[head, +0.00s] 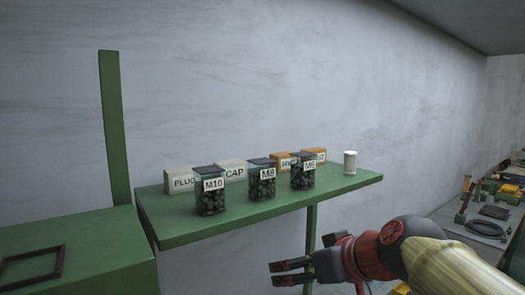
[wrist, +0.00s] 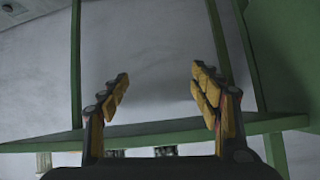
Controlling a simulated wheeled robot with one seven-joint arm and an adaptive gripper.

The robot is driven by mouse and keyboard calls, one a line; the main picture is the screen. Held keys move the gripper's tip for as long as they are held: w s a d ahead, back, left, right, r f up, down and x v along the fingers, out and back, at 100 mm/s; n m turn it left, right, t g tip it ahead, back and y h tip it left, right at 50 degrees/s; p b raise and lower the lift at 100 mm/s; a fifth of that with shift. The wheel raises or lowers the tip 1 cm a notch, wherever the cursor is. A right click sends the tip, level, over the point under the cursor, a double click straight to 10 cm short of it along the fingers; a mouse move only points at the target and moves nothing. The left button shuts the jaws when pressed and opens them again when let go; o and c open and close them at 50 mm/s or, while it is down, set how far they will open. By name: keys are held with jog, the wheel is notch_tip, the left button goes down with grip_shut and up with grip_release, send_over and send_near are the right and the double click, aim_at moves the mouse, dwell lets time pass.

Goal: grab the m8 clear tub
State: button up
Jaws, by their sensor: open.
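The M8 clear tub (head: 262,185) stands upright on a green shelf (head: 240,218), between the M10 tub (head: 210,197) on the left and another dark-lidded clear tub (head: 302,177) on the right. Each holds dark pieces; the right tub's label is hard to read. My gripper (head: 272,273) is in front of the shelf and below its top, apart from the tubs. In the wrist view my gripper (wrist: 158,90) is open, with nothing between its yellow-padded fingers. Only small parts of items show low in that view, too little to tell which.
White boxes marked PLUG (head: 180,182) and CAP (head: 233,172) and orange boxes (head: 315,154) stand behind the tubs. A white cup (head: 350,162) stands at the shelf's right end. A green cabinet (head: 95,235) with a dark frame (head: 32,266) is at left. A cluttered bench (head: 492,215) is at far right.

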jog(key=n+t+y+p, duration=0.2)
jog(key=p, duration=0.5)
send_near(268, 174)
jog(key=x, duration=0.5)
jog(key=shift+w+f, duration=0.15)
jog(key=shift+w, duration=0.1)
jog(key=shift+w+a+p, duration=0.1)
jog(key=shift+w+p, duration=0.15)
jog(key=shift+p, duration=0.05)
jog(key=p+x, duration=0.2)
jog(key=x, duration=0.5)
jog(key=shift+a+f, duration=0.1)
jog(key=shift+a, duration=0.1)
jog(key=shift+s, duration=0.1)
jog(key=shift+c, duration=0.2)
jog(key=shift+c, duration=1.2)
jog(key=c, duration=1.3)
jog(key=shift+c, duration=0.2)
